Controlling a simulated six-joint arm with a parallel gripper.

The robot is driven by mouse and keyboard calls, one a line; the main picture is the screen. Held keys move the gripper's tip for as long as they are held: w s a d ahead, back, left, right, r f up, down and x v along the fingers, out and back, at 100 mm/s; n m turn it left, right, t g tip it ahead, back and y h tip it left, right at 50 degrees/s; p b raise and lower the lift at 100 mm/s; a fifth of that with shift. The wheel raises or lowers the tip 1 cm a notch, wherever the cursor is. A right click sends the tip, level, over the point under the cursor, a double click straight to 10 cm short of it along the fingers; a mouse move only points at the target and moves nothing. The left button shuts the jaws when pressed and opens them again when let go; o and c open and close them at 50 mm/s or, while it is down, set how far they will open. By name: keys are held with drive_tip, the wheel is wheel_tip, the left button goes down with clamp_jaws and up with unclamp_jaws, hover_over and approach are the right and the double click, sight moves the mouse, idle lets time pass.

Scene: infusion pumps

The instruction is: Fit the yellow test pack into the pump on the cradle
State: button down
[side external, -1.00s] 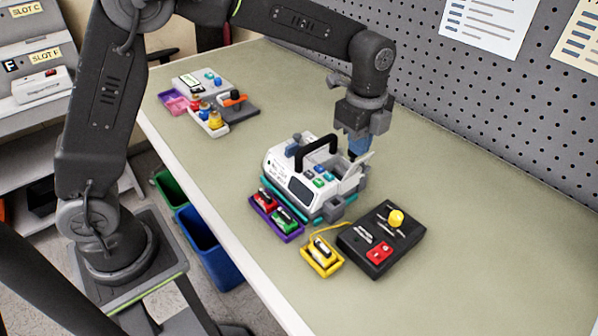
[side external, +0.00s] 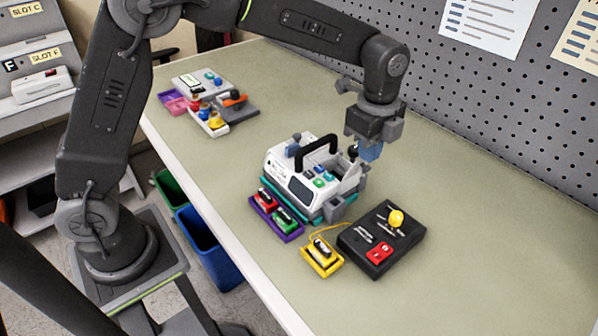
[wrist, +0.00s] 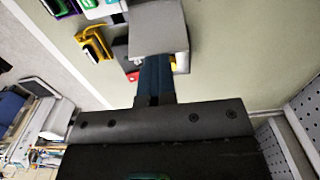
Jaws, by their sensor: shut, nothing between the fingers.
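The white pump (side external: 303,180) with a black handle sits on its teal-edged cradle (side external: 300,214) near the middle of the bench. The grey-edged bay at its right end (side external: 347,183) is partly hidden, and I cannot tell its contents. The yellow test pack (side external: 321,255) lies in front of the pump, with a dark top part and a yellow lead to the black box. It also shows in the wrist view (wrist: 94,43). My gripper (side external: 370,151) is shut and empty, above and behind the pump's right end. Its blue fingers (wrist: 155,77) show in the wrist view, partly behind a grey panel.
A black box (side external: 381,240) with a yellow knob and red part stands right of the yellow pack. A purple tray (side external: 277,217) with red and green packs lies in front of the pump. Another device (side external: 202,82) and trays stand at the back left. The right bench is clear.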

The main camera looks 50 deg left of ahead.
drive_tip(key=d, duration=1)
drive_tip(key=shift+d, duration=0.3)
idle(1.5)
idle(0.4)
wheel_tip(320, 180, up, 6)
drive_tip(key=a, duration=0.1)
drive_tip(key=shift+a, duration=0.15)
idle(0.4)
drive_tip(key=s+a+r+n+t, duration=0.1)
drive_tip(key=s+a+r+n, duration=0.35)
drive_tip(key=a, duration=0.25)
drive_tip(key=s+a+r+n+t, duration=0.25)
drive_tip(key=s+a+n, duration=0.2)
drive_tip(key=a, duration=0.25)
drive_tip(key=s+a+f+n+t, duration=0.1)
drive_tip(key=s+a+f+n, duration=0.1)
drive_tip(key=s+a+n, duration=0.2)
drive_tip(key=s+a+f+n+t, duration=0.1)
drive_tip(key=s+a+f+n, duration=0.2)
drive_tip(key=s, duration=0.8)
drive_tip(key=shift+a+f+n, duration=0.2)
drive_tip(key=shift+a+n, duration=0.3)
drive_tip(key=shift+n, duration=0.5)
